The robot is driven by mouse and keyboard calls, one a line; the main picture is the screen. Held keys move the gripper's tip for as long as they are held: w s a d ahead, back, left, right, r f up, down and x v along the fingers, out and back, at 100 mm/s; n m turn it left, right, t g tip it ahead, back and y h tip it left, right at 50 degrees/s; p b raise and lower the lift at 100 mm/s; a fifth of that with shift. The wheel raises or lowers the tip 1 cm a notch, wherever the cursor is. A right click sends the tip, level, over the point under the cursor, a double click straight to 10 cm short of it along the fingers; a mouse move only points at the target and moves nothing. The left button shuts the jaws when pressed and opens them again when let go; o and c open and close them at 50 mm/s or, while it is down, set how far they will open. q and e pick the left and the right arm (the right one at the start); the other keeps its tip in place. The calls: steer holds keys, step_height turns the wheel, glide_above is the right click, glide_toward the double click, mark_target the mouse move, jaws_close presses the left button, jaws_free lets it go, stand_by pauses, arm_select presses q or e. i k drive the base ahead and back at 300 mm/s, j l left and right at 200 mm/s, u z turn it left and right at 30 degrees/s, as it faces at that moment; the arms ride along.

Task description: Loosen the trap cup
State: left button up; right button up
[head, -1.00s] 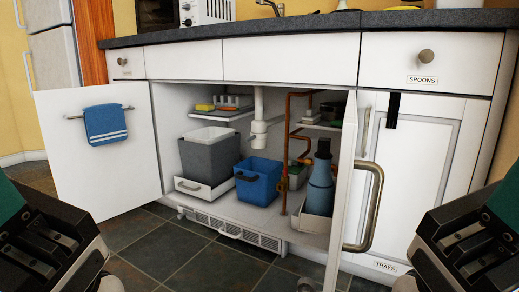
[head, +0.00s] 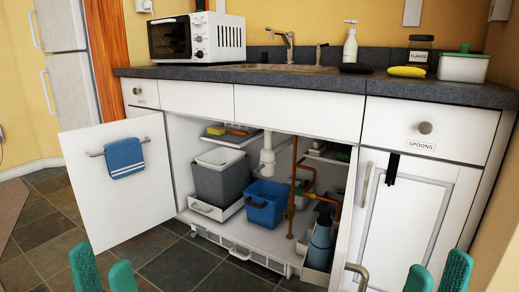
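The trap cup (head: 267,157) is the white wide lower part of the sink drain, hanging from a white pipe inside the open cabinet in the head view. A blue bucket (head: 265,205) stands on the cabinet floor below it in the picture; whether it is directly under the cup I cannot tell. My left gripper (head: 105,268) shows two teal fingers at the bottom left, with a small gap and nothing between them. My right gripper (head: 436,270) shows two teal fingers at the bottom right, apart and empty. Both are well away from the trap; their bases are out of frame.
The left door (head: 120,190) stands open with a blue towel (head: 125,158); the right door (head: 345,225) stands open edge-on. A grey bin (head: 221,178), copper pipe (head: 292,190) and blue-grey bottle (head: 321,243) crowd the cabinet. The tiled floor in front is clear.

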mark_target(267, 170)
steer(key=i+j+z, duration=0.15)
steer(key=j, duration=0.4)
steer(key=j+z, duration=0.2)
steer(key=j, duration=0.35)
steer(key=i+j+z, duration=0.15)
steer(key=j, duration=0.4)
steer(key=i+j+z, duration=0.5)
steer(key=j, duration=0.25)
steer(key=i+j+z, duration=0.25)
steer(key=j, duration=0.15)
steer(key=i+j+z, duration=0.15)
steer(key=i+j, duration=0.2)
steer(key=i, duration=0.15)
steer(key=i+j+z, duration=0.15)
steer(key=i+j, duration=0.2)
steer(key=i, duration=0.15)
